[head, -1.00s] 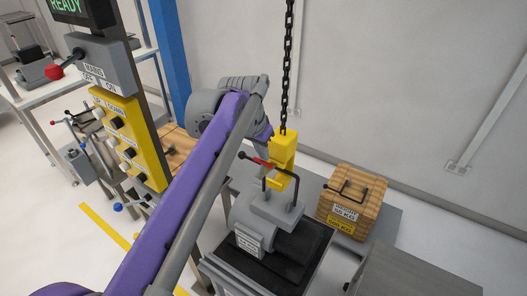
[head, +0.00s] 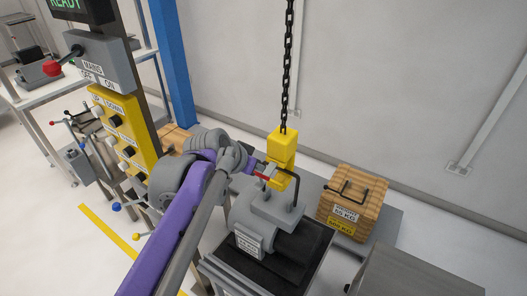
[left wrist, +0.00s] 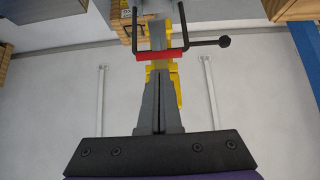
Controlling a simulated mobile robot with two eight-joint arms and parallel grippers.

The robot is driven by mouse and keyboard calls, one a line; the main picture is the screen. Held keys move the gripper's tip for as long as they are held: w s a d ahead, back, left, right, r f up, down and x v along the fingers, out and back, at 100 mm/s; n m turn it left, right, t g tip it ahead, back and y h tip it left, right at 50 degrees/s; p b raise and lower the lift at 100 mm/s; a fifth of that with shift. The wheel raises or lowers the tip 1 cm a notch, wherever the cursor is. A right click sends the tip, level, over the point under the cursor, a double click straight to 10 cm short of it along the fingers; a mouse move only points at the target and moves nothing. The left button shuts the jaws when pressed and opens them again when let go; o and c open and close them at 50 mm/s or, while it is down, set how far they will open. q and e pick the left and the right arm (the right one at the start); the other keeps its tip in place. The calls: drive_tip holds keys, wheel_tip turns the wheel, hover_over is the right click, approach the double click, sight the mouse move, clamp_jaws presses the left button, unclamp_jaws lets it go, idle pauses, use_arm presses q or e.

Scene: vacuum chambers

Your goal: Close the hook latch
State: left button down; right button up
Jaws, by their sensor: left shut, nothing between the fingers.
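A yellow crane hook (head: 283,150) hangs on the chain over a grey motor. Its red latch (head: 262,177) is mostly behind my arm in the head view. In the left wrist view the red latch (left wrist: 160,56) shows as a bar across the middle, with a black ball-ended lever (left wrist: 224,41) reaching right. The motor's black lifting handle (head: 292,172) passes at the hook. My left gripper (left wrist: 161,72) is shut and empty, its fingertips close to the red latch in line of sight. I cannot tell whether they touch. My right gripper is not in view.
The grey motor (head: 261,211) rests on a dark stand. A wooden weight crate (head: 352,202) stands to its right. The yellow control panel (head: 127,130) and its post are at left. The chain (head: 288,60) hangs straight above the hook. A grey box surface (head: 415,272) lies front right.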

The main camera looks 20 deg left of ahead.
sight(258, 187)
use_arm(q)
drive_tip(key=f+t, duration=0.1)
drive_tip(key=s+f+t, duration=0.1)
drive_tip(key=shift+s+a+f+t, duration=0.15)
drive_tip(key=shift+s+f+t, duration=0.1)
drive_tip(key=shift+f+t, duration=0.05)
drive_tip(key=f+t, duration=0.3)
drive_tip(key=shift+s+h, duration=0.25)
drive_tip(key=shift+h, duration=0.15)
wheel_tip(258, 187, down, 2)
drive_tip(key=shift+f, duration=0.1)
drive_tip(key=w+f+b, duration=0.2)
drive_tip(key=w+f, duration=0.1)
drive_tip(key=f, duration=0.3)
drive_tip(key=shift+w+d+f+b, duration=0.2)
drive_tip(key=shift+d+f+b, duration=0.05)
drive_tip(key=shift+b, duration=0.15)
